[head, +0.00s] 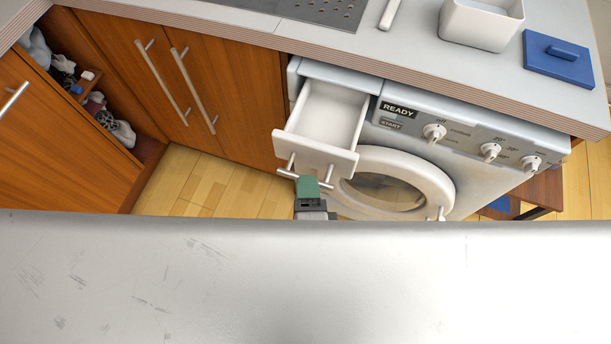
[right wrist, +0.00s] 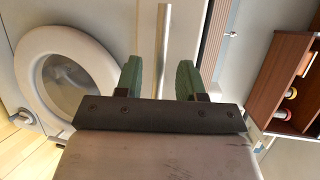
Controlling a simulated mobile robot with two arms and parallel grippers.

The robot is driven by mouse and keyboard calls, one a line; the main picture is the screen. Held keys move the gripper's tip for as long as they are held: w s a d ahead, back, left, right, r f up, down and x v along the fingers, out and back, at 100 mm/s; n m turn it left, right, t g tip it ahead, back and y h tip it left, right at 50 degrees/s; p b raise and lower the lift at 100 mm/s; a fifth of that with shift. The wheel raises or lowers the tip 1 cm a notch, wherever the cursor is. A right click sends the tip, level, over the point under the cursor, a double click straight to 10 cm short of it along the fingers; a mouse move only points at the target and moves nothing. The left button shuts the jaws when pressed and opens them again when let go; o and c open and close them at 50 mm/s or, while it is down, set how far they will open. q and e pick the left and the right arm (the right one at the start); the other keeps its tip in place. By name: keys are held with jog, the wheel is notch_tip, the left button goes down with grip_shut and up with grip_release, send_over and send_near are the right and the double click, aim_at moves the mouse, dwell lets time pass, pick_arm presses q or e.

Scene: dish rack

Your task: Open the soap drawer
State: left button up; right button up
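The soap drawer (head: 319,119) of the washing machine is pulled out in the head view, with its empty inside showing. Its bar handle (head: 284,172) is on the front panel. My right gripper (head: 307,187) is at the handle, its green fingertip in front of the bar's middle. In the right wrist view, the two green fingers (right wrist: 159,80) are spread apart. A silver bar, apparently the drawer handle (right wrist: 163,45), runs through the gap between them, with space visible on both sides. Contact with the handle is not visible. My left gripper is not in view.
The round washer door (head: 390,185) is just right of the gripper. Wooden cabinet doors (head: 190,85) with long bar handles stand left of the machine. An open cabinet (head: 100,105) holds several items. The countertop (head: 400,40) overhangs above, and wooden floor shows below.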

jog(key=s+r, duration=0.1)
jog(key=s, duration=0.6)
jog(key=shift+s+d+r+b, duration=0.15)
jog(key=shift+s+d+b, duration=0.1)
jog(key=shift+d+b, duration=0.05)
jog(key=d+f+n+g+y+p, duration=0.25)
jog(key=f+n, duration=0.45)
jog(key=f, duration=0.5)
jog(key=d+f+n+g+y+p, duration=0.1)
jog(key=f+n+g, duration=0.2)
jog(key=f+n, duration=0.65)
jog(key=s+d+f+n+g+h+p, duration=0.1)
jog(key=s+d+f+n+g+h, duration=0.1)
jog(key=s+d+f+g, duration=0.2)
jog(key=s+d+f+n+g+h+p, duration=0.1)
jog(key=s+d+f+g, duration=0.4)
jog(key=s+d+f, duration=0.6)
jog(key=d+f+h+p, duration=0.1)
jog(key=d+f+h, duration=0.1)
jog(key=d+f, duration=0.2)
jog(key=shift+d+f+n, duration=0.2)
jog(key=shift+d+n, duration=0.15)
jog(key=shift+d, duration=0.05)
